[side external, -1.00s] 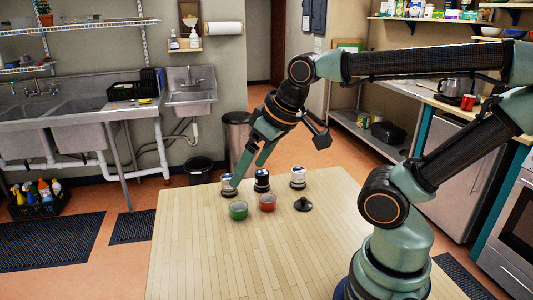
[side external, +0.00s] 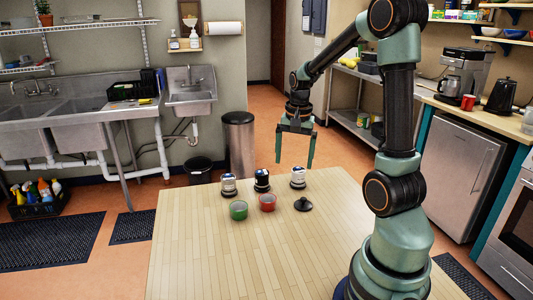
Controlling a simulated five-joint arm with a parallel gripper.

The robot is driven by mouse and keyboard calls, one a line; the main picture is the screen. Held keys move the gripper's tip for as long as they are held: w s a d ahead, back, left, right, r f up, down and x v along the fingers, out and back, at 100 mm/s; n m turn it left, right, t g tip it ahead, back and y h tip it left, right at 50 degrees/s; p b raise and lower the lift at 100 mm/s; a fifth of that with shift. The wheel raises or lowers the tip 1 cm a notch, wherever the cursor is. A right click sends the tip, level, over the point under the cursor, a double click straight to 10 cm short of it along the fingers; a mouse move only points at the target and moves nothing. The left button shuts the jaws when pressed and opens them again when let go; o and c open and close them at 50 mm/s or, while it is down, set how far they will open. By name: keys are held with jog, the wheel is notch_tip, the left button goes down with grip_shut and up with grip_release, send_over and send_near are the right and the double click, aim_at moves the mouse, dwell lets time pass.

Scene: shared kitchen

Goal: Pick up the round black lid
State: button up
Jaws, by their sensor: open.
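The round black lid (side external: 303,205) lies flat on the light wooden table (side external: 230,265), with a small knob on top. It is to the right of the red bowl. My gripper (side external: 295,165) is open and empty, with its two green fingers pointing down. It is above the table's far side, above and a little left of the lid in the picture, and apart from it. Nothing hides the lid.
A green bowl (side external: 238,210) and a red bowl (side external: 267,203) stand left of the lid. Behind them stand three small jars, left (side external: 228,184), middle (side external: 262,180) and right (side external: 298,178). The near part of the table is clear.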

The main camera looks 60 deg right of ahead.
jog(key=s+d+f+m, duration=0.2)
jog(key=d+f+m, duration=0.1)
jog(key=d+f, duration=0.15)
send_over(304, 198)
jog(key=shift+g+y, duration=0.3)
jog(key=shift+g, duration=0.1)
jog(key=f, duration=0.6)
jog(key=shift+s+d, duration=0.15)
jog(key=shift+d, duration=0.05)
jog(key=shift+w+a+f, duration=0.1)
jog(key=shift+a+f, duration=0.05)
jog(key=shift+f, duration=1.2)
jog(key=shift+w+a+f, duration=0.1)
jog(key=shift+f, duration=1.2)
jog(key=c, duration=1.2)
